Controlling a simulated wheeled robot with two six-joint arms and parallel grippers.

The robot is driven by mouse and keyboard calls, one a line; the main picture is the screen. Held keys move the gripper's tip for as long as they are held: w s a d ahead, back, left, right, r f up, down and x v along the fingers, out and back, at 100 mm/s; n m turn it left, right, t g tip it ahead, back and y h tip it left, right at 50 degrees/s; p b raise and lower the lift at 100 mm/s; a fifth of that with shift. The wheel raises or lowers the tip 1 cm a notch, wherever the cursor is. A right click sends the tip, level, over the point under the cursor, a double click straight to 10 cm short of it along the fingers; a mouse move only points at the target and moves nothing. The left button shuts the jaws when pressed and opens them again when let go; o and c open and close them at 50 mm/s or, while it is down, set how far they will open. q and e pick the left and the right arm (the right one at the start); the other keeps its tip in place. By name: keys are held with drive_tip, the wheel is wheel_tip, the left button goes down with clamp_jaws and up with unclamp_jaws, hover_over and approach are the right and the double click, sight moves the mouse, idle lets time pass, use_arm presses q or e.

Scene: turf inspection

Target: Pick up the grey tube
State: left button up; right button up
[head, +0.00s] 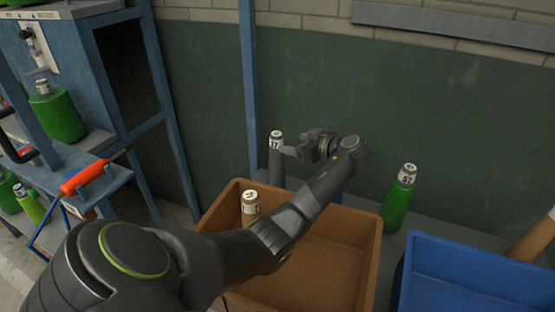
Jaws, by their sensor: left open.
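The grey tube (276,165) stands upright behind the brown bin, close to the dark green wall. It has a white cap with a dark number that looks like 17. My left gripper (292,150) reaches back toward it from the right, with its fingers at the tube's upper part, just below the cap. The jaws are open; whether they touch the tube I cannot tell. The tube's lower end is hidden behind the bin. My right gripper is not in view.
The brown bin (365,258) lies under my left arm, with a white-capped container (250,203) at its left end. A green bottle (398,200) stands behind it to the right. A blue bin (470,262) is at the right. A blue-framed rack (158,95) with green bottles stands left.

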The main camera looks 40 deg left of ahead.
use_arm(q)
approach(282, 160)
drive_tip(key=a, duration=0.3)
drive_tip(key=shift+w+a+f+p, duration=0.2)
drive_tip(key=shift+a+f+p, duration=0.2)
drive_tip(key=shift+f, duration=0.2)
drive_tip(key=shift+a+f, duration=0.15)
drive_tip(key=shift+a, duration=0.4)
drive_tip(key=x, duration=0.5)
drive_tip(key=shift+p, duration=0.4)
drive_tip(key=shift+a+f, duration=0.2)
drive_tip(key=shift+a, duration=0.2)
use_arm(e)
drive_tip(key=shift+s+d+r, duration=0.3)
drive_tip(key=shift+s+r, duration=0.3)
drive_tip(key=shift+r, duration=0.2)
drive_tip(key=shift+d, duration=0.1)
use_arm(q)
drive_tip(key=shift+c, duration=0.7)
drive_tip(key=c, duration=0.9)
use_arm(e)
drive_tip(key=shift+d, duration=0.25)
